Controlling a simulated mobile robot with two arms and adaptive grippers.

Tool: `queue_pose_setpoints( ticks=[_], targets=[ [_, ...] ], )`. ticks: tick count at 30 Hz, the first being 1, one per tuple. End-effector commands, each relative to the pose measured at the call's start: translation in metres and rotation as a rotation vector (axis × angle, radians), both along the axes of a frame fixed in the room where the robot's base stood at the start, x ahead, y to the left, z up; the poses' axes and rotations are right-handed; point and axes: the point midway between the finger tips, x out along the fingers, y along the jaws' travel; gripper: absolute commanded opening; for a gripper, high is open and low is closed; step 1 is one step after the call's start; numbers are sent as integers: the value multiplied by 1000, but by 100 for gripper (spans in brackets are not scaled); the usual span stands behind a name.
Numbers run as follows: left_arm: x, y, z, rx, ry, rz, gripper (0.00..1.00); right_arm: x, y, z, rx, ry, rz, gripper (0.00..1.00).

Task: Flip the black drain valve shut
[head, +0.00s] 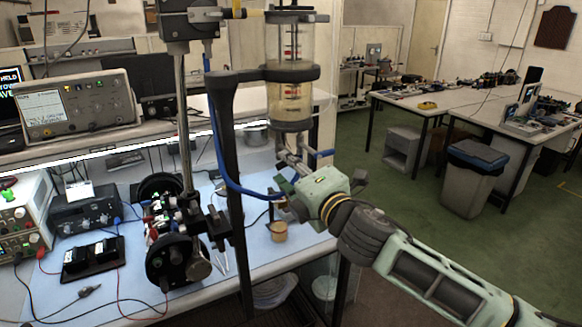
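The clear sealed cylinder (290,103) stands upright in a dark clamp, with pale liquid inside and red marks on its side. A metal outlet pipe (303,143) runs down below it, with a small blue part (322,153) at its side. My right gripper (283,192) is just under the cylinder, beside the lower pipework. Its body blocks part of that area, and I cannot tell whether its fingers are apart or touch anything. I cannot make out the black drain valve clearly. My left gripper does not show.
A dark upright post (234,200) and a blue hose (216,145) stand left of my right gripper. A small tan cup (279,231) is on the blue bench mat (275,258) below. Instruments crowd the bench's left.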

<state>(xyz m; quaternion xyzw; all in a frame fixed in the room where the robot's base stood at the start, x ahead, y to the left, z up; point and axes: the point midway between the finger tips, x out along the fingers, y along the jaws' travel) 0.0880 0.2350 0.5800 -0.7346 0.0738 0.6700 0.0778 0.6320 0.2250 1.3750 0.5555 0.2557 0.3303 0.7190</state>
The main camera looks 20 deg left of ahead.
Motion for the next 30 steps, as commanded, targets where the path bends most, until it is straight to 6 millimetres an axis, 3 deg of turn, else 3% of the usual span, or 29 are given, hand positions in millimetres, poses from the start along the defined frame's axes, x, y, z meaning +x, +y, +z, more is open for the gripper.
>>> queue_pose_setpoints(
  ticks=[10, 18, 25, 30],
  targets=[
    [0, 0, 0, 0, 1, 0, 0, 0, 0, 0, 0, 0, 0, 1],
    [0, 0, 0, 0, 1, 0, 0, 0, 0, 0, 8, 10, -1, 0],
    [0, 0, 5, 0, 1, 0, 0, -1, 0, 6, 156, 181, 0, 0],
    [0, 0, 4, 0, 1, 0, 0, -1, 0, 7, 179, 209, 0, 0]
  ],
)
